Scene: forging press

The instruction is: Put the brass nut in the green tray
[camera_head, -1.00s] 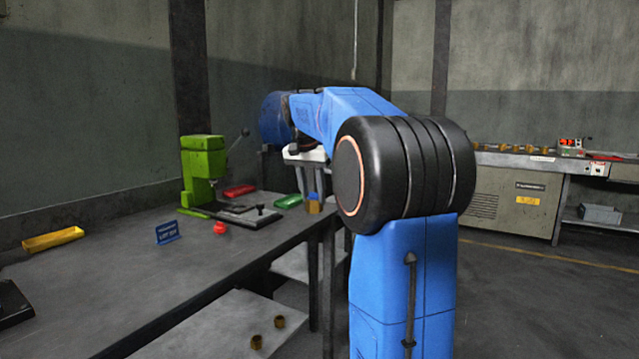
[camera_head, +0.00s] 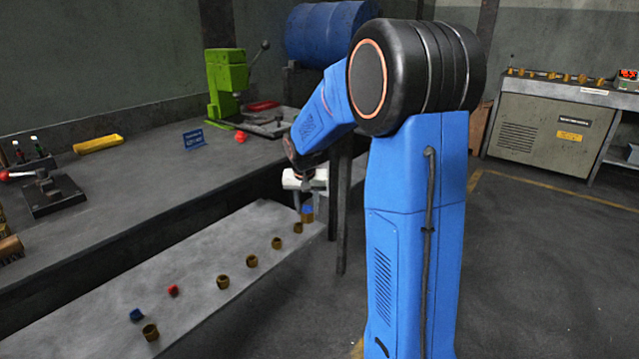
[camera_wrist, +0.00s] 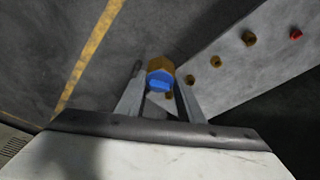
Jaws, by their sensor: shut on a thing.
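My gripper (camera_head: 305,207) is shut on a brass nut (camera_wrist: 161,66) with a blue face; the nut also shows small in the head view (camera_head: 308,216). In the wrist view my gripper (camera_wrist: 160,82) has one finger on each side of it. In the head view the nut hangs near the right end of the low grey shelf, lower than the bench top. I cannot tell its exact height over the shelf. The green tray is not visible now; my arm covers that part of the bench.
The low shelf (camera_head: 190,290) carries several brass pieces (camera_head: 223,282), a red piece (camera_head: 173,290) and a blue piece (camera_head: 136,315). A bench leg (camera_head: 342,210) stands beside my gripper.

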